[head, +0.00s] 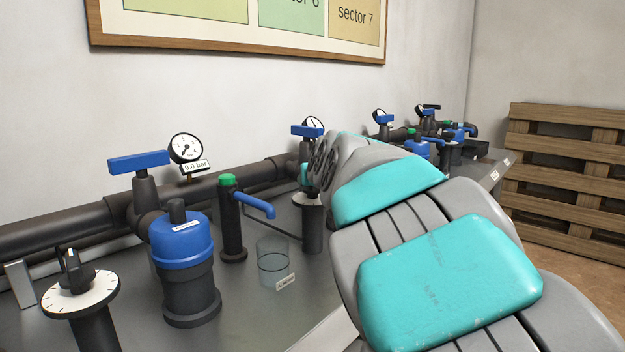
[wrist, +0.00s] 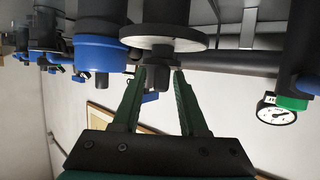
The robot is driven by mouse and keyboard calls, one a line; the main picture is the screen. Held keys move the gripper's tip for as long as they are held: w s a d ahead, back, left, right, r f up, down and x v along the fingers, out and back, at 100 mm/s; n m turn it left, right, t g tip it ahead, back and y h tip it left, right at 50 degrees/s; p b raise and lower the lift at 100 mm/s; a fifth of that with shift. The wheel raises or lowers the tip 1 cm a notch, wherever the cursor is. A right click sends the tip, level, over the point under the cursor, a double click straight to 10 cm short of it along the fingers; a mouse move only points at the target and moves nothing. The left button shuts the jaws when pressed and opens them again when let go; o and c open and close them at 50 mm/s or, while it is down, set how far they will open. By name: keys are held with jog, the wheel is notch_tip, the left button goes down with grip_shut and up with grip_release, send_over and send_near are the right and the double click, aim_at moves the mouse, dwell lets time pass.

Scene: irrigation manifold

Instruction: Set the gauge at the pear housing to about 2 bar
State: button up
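My gripper (wrist: 158,78) is open in the wrist view, which looks upside down. Its green fingers stand on either side of a dark knob (wrist: 157,82) on a round white dial plate (wrist: 150,38); I cannot tell whether they touch it. In the head view my arm hides the fingers and knob; that dial's post (head: 312,235) shows below my wrist. A gauge behind it (head: 313,124) is partly hidden, its reading too small to tell. A gauge in the wrist view (wrist: 277,110) is also unreadable. No label naming the pear housing is legible.
The nearer station has a gauge (head: 186,149) marked 0.0 bar, a blue-lidded housing (head: 184,240), a dial knob (head: 72,268), a blue-handled valve (head: 139,162) and a green-topped tap (head: 231,215). A clear beaker (head: 273,265) stands on the bench. More stations and pallets (head: 565,180) lie right.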

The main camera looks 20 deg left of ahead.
jog(key=shift+o, duration=0.2)
jog(key=b+v, duration=0.1)
jog(key=v, duration=0.6)
jog(key=shift+s+d, duration=0.15)
jog(key=shift+s, duration=0.2)
jog(key=shift+r, duration=0.2)
notch_tip(320, 180, up, 8)
jog(key=p, duration=0.4)
jog(key=shift+r+p, duration=0.2)
jog(key=shift+p, duration=0.15)
dwell(0.3)
